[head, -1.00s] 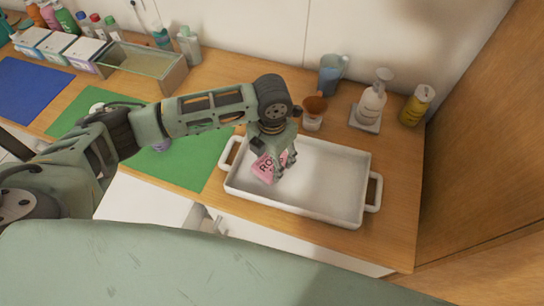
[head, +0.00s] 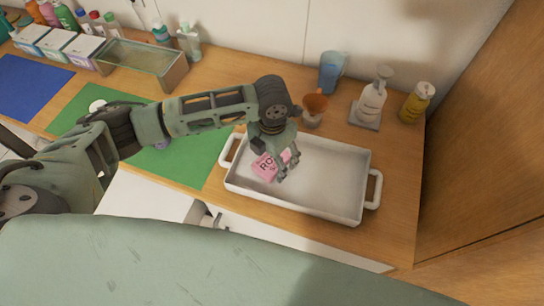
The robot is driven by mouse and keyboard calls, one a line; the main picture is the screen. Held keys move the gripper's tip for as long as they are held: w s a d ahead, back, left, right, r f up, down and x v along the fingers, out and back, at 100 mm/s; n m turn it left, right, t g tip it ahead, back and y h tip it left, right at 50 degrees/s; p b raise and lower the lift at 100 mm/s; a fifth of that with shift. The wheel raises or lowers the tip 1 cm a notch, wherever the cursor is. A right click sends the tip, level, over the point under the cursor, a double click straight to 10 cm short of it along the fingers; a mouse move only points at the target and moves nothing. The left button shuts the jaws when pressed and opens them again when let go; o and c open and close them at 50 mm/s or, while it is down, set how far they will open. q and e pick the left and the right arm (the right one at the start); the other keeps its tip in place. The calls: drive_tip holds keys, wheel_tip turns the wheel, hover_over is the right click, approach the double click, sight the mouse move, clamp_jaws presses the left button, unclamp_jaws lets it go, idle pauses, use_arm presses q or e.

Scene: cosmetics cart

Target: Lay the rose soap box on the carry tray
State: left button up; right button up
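The rose soap box (head: 264,167) is pink, with dark letters partly visible. It is inside the left end of the white carry tray (head: 335,211), low over or on its floor; I cannot tell whether it touches. My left gripper (head: 285,172) points down into the tray at the box, with fingers in front of it and pink showing on both sides of them. The fingers hide part of the box, so I cannot tell whether they grip it. My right gripper is not in view.
A green mat (head: 197,160) lies left of the tray. A glass-sided bin (head: 150,70) stands at the back left. The tray's right part is empty.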

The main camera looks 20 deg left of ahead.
sight(272, 160)
use_arm(q)
wheel_tip(272, 160, up, 12)
drive_tip(key=b, duration=0.3)
drive_tip(key=shift+r, duration=0.15)
idle(0.4)
